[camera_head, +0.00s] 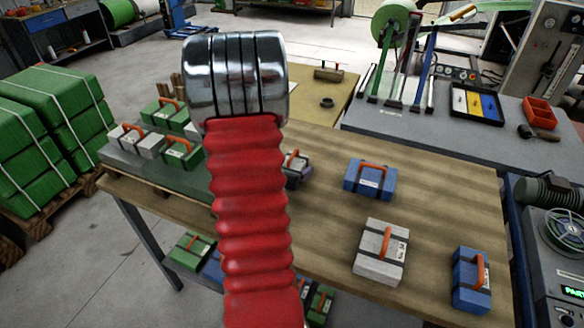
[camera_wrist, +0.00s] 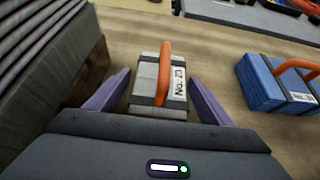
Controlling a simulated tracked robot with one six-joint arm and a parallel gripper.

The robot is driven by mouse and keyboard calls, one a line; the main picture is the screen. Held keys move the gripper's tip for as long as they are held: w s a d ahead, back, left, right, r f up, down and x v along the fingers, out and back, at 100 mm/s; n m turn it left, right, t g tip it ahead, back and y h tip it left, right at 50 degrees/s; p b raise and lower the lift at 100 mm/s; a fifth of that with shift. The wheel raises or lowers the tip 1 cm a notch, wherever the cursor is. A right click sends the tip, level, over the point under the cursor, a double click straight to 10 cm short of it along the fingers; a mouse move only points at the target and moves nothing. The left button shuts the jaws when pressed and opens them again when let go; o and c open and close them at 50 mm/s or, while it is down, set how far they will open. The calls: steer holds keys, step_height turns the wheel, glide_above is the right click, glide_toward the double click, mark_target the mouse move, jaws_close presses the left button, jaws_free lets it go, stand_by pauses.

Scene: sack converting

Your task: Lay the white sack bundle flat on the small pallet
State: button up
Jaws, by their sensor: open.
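A white sack bundle (camera_wrist: 148,75) with an orange handle and a "No. 23" label lies on the wooden table, between the two purple fingers of my gripper (camera_wrist: 160,77). The fingers are open, one on each side. In the head view that bundle (camera_head: 293,163) is partly hidden behind my red sleeved arm, and the gripper is mostly hidden too. The small pallet (camera_head: 150,174) is at the table's left end, with a dark top carrying green bundles and one white bundle (camera_head: 137,141). Another white bundle (camera_head: 380,252) lies at the front right of the table.
A blue bundle (camera_head: 370,178) lies right of my gripper, also in the wrist view (camera_wrist: 277,82). Another blue bundle (camera_head: 471,280) is at the right front corner. A grey bench (camera_head: 420,125) with tools stands behind.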

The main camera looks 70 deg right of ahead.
steer(key=shift+a+r, duration=0.1)
steer(key=shift+v, duration=3.65)
steer(key=shift+w+r, duration=0.1)
steer(key=shift+w, duration=0.05)
steer(key=shift+w+a+r, duration=0.1)
steer(key=shift+r, duration=0.15)
steer(key=w+a+r+m+y, duration=0.1)
steer(key=w+a+r+m, duration=0.2)
steer(key=a+r+m, duration=0.3)
steer(key=w+a+r+m+y, duration=0.1)
steer(key=w+a+r+m, duration=0.35)
steer(key=a, duration=0.45)
steer(key=w+a+r+m+t+y, duration=0.1)
steer(key=a+m+t+y, duration=0.1)
steer(key=a, duration=0.9)
steer(key=w+a+r+m+t+y, duration=0.2)
steer(key=a+y, duration=0.2)
steer(key=a, duration=0.8)
steer(key=w+a+r+m+t+y, duration=0.1)
steer(key=a+y, duration=0.3)
steer(key=a, duration=0.7)
steer(key=shift+w+a+r+m+t, duration=0.15)
steer(key=shift+w+r+m+t, duration=0.25)
steer(key=shift+r+m+t, duration=0.35)
steer(key=shift+o, duration=0.4)
steer(key=shift+f, duration=0.15)
